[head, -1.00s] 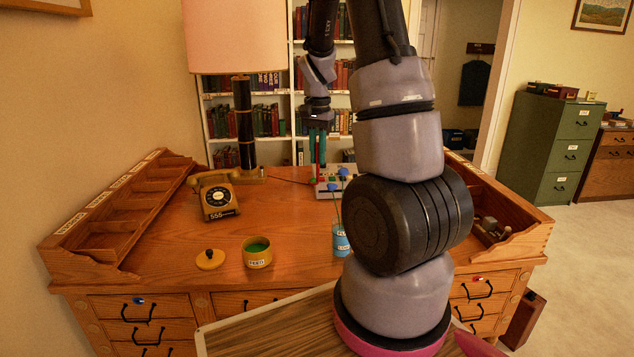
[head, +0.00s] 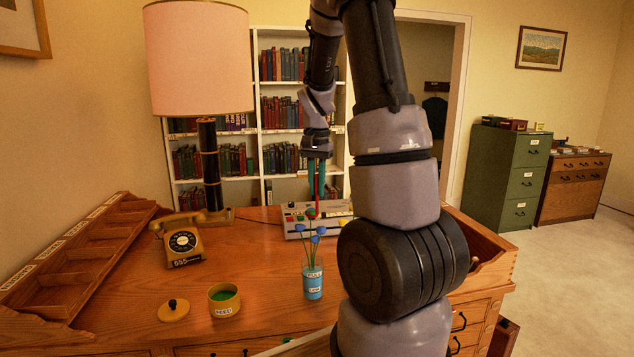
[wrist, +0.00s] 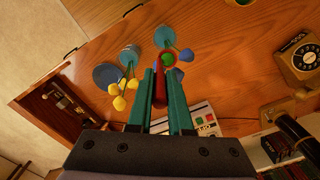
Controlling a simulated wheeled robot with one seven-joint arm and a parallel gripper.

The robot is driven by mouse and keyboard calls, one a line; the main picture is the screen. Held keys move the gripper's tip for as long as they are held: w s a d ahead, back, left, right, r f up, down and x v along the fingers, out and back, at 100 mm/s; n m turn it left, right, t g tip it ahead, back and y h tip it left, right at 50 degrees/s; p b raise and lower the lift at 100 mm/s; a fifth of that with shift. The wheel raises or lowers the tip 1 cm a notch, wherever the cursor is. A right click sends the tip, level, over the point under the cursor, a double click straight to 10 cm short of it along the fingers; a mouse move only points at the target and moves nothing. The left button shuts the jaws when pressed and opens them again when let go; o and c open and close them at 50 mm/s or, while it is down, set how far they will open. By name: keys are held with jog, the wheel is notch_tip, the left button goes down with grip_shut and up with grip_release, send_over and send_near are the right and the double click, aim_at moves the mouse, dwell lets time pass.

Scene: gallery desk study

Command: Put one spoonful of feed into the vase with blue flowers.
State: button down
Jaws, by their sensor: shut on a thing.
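My gripper (head: 316,178) is shut on a red spoon (head: 317,190), also seen between the teal fingers in the wrist view (wrist: 159,90). The spoon hangs down, and green feed shows in its bowl (wrist: 167,59). The light-blue vase with blue flowers (head: 313,285) stands upright on the desk. The spoon's bowl appears near the flower tops; I cannot tell its exact distance from the vase mouth. The wrist view shows this vase (wrist: 163,37) just beyond the bowl. The open yellow feed tub (head: 224,307) holds green feed, and its lid (head: 174,311) lies beside it.
A second vase with yellow flowers (wrist: 129,56) stands nearby in the wrist view, hidden in the head view. A dark blue round thing (wrist: 106,76) is beside it. A telephone (head: 183,245), a lamp (head: 209,165) and a grey keyed machine (head: 297,219) stand behind.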

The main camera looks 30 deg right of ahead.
jog(key=shift+a, duration=0.1)
jog(key=shift+s+a+f+t+h, duration=0.15)
jog(key=shift+s+a+t+h, duration=0.55)
jog(key=shift+s+t+h, duration=0.4)
jog(key=shift+w, duration=0.25)
jog(key=shift+s+a+f+t+h, duration=0.25)
jog(key=shift+s+a+t+h, duration=0.15)
jog(key=shift+t, duration=0.25)
jog(key=shift+s+a+f+t+h, duration=0.3)
jog(key=shift+s+t+h, duration=0.2)
jog(key=shift+t, duration=0.15)
